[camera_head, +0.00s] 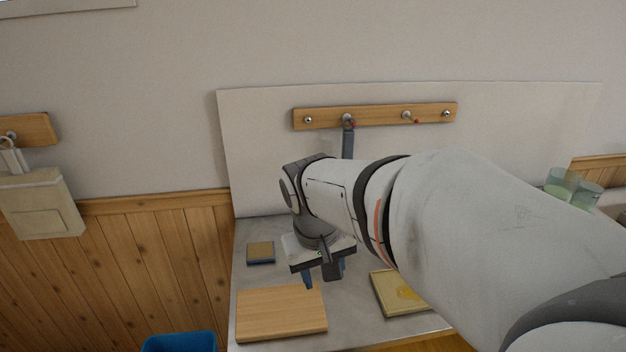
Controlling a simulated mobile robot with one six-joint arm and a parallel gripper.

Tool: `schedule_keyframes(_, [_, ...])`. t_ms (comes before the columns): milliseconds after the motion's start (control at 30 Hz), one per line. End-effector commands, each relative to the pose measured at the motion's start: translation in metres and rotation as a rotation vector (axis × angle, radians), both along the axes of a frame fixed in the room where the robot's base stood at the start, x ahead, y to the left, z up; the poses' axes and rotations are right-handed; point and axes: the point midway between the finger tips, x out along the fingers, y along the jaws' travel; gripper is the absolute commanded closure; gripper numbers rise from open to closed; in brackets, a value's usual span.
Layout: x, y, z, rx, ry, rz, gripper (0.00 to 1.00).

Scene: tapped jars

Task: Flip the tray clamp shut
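I cannot make out a tray clamp for certain; my arm hides part of the counter. A shallow pale tray (383,294) with a yellow patch in it lies on the counter, its right part cut off by my arm. My gripper (325,276) points down above the counter, left of the tray and behind the wooden board. Its two blue-grey fingers stand apart, with a dark block of my wrist partly in front. I see nothing held between them.
A wooden board (281,312) lies at the counter's front left, and a small blue-edged block (260,252) behind it. A peg rail (380,115) holds a dark hanging strip (348,142). Greenish jars (562,187) stand far right. A blue bin (180,342) is below left.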

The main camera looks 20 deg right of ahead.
Motion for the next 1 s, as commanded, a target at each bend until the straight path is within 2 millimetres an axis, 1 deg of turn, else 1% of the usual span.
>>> schedule_keyframes(33, [0.018, -0.013, -0.004, -0.042, 0.041, -0.037, 0.57])
schedule_keyframes(100, [0.041, -0.033, -0.003, -0.113, 0.087, -0.098, 0.57])
schedule_keyframes(233, [0.084, -0.071, -0.006, -0.255, 0.160, -0.215, 0.57])
schedule_keyframes(367, [0.126, -0.110, -0.014, -0.412, 0.213, -0.336, 0.57])
schedule_keyframes(400, [0.138, -0.122, -0.017, -0.462, 0.224, -0.373, 0.57])
schedule_keyframes(467, [0.157, -0.140, -0.023, -0.540, 0.237, -0.430, 0.57])
schedule_keyframes(600, [0.197, -0.181, -0.041, -0.732, 0.250, -0.564, 0.57])
schedule_keyframes(700, [0.222, -0.208, -0.056, -0.873, 0.240, -0.658, 0.57])
schedule_keyframes(800, [0.243, -0.230, -0.072, -1.005, 0.216, -0.738, 0.57])
schedule_keyframes(900, [0.256, -0.246, -0.085, -1.113, 0.188, -0.801, 0.57])
schedule_keyframes(1000, [0.265, -0.256, -0.094, -1.186, 0.161, -0.843, 0.57])
